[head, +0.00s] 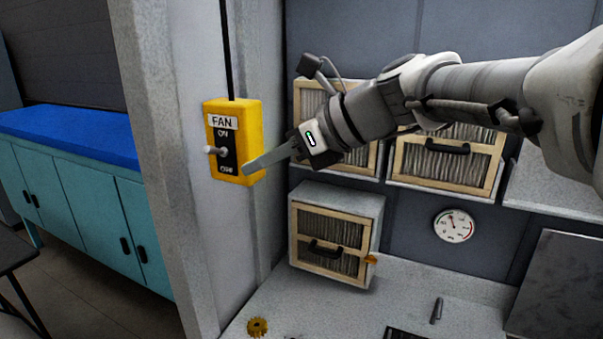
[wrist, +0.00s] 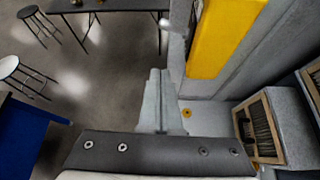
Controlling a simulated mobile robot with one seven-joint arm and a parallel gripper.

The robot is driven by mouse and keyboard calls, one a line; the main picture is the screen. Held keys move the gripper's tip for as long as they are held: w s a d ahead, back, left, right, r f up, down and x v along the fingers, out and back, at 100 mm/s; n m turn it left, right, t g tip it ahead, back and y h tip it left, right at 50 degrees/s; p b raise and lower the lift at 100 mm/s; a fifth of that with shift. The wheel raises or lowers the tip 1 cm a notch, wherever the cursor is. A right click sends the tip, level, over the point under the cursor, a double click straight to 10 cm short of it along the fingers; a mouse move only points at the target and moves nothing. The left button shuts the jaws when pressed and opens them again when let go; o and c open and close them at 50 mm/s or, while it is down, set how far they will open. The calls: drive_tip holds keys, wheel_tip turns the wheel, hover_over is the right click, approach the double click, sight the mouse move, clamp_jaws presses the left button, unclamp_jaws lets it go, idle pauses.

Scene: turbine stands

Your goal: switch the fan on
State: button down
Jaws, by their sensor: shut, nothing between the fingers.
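The fan switch is a yellow box (head: 252,120) on the pale wall post, labelled FAN, with ON above and OFF below on a black plate. Its grey lever (head: 214,151) sticks out from the plate between the two labels; which way it is set is hard to tell. My gripper (head: 250,168) is shut and empty, its tips at the box's lower right, right of and below the lever. Whether they touch the box is unclear. In the wrist view, the yellow box (wrist: 218,45) and lever (wrist: 167,22) lie beyond and right of my gripper (wrist: 158,72).
Framed filters (head: 448,160) line the back wall, with another filter box (head: 335,235) on the grey bench (head: 400,290). A gauge (head: 453,226) is on the wall. Teal cabinets (head: 90,225) with a blue top stand left of the post. The wrist view shows stools (wrist: 35,80).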

drive_tip(key=v, duration=0.2)
drive_tip(key=shift+w+d+r, duration=0.1)
drive_tip(key=shift+d, duration=0.25)
drive_tip(key=s+d+f+n+t+h+b, duration=0.1)
drive_tip(key=s+d+f+n+h, duration=0.4)
drive_tip(key=d+f+n, duration=0.5)
drive_tip(key=s+d+f+n+h, duration=0.6)
drive_tip(key=s+d+f+n, duration=0.3)
drive_tip(key=n, duration=0.4)
drive_tip(key=shift+s+d+f+t+b, duration=0.4)
drive_tip(key=shift+s+f, duration=0.15)
drive_tip(key=shift+s, duration=0.2)
